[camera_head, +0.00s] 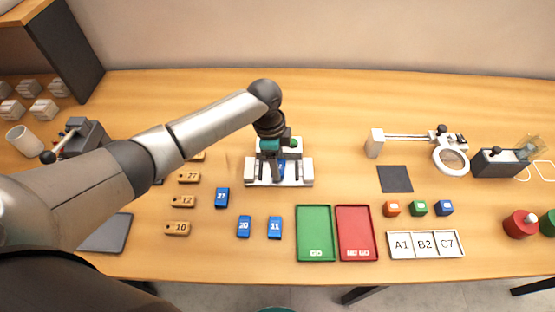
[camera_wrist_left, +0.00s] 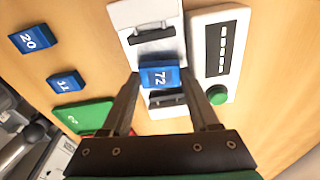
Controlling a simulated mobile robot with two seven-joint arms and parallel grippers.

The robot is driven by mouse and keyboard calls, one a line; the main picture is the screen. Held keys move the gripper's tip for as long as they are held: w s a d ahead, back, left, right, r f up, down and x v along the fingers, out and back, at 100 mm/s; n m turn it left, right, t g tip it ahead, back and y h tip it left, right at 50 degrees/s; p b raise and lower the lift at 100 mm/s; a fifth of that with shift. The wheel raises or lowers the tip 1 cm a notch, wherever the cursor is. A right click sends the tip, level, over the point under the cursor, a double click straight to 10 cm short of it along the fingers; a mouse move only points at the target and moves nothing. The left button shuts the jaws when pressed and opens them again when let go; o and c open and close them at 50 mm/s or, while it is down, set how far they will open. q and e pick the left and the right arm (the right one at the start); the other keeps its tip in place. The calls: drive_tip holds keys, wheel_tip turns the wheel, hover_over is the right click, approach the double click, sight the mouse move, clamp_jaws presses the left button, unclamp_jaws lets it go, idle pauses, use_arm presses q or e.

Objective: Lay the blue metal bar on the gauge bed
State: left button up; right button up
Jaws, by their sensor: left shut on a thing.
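My left gripper (camera_head: 280,158) is over the white gauge bed (camera_head: 303,173) at the middle of the table. It is shut on a blue metal bar marked 72 (camera_wrist_left: 160,75), which sits between the fingers in the left wrist view. The bar lies across the middle of the gauge bed (camera_wrist_left: 128,14), between its two dark clamp pieces. Whether the bar touches the bed cannot be told. In the head view the gripper hides most of this bar (camera_head: 282,167). My right gripper is not in view.
Blue bars 27 (camera_head: 222,198), 20 (camera_head: 244,226) and 11 (camera_head: 275,228) lie in front. A green tray (camera_head: 315,215) and red tray (camera_head: 355,220) stand to the right. Wooden tags (camera_head: 182,201) lie left. A panel with a green button (camera_wrist_left: 217,95) adjoins the bed.

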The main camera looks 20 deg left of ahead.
use_arm(q)
drive_tip(key=shift+f, duration=0.25)
idle(0.8)
drive_tip(key=shift+f+p, duration=0.1)
drive_tip(key=shift+p, duration=0.2)
idle(0.6)
drive_tip(key=o, duration=1.5)
drive_tip(key=shift+c, duration=0.2)
drive_tip(key=shift+r, duration=0.2)
drive_tip(key=shift+w+a+r, duration=0.1)
drive_tip(key=shift+w+r, duration=0.05)
drive_tip(key=shift+r, duration=0.15)
wheel_tip(320, 180, up, 14)
drive_tip(key=a+p, duration=0.1)
drive_tip(key=p, duration=0.1)
drive_tip(key=shift+s+a, duration=0.3)
drive_tip(key=shift+s, duration=0.15)
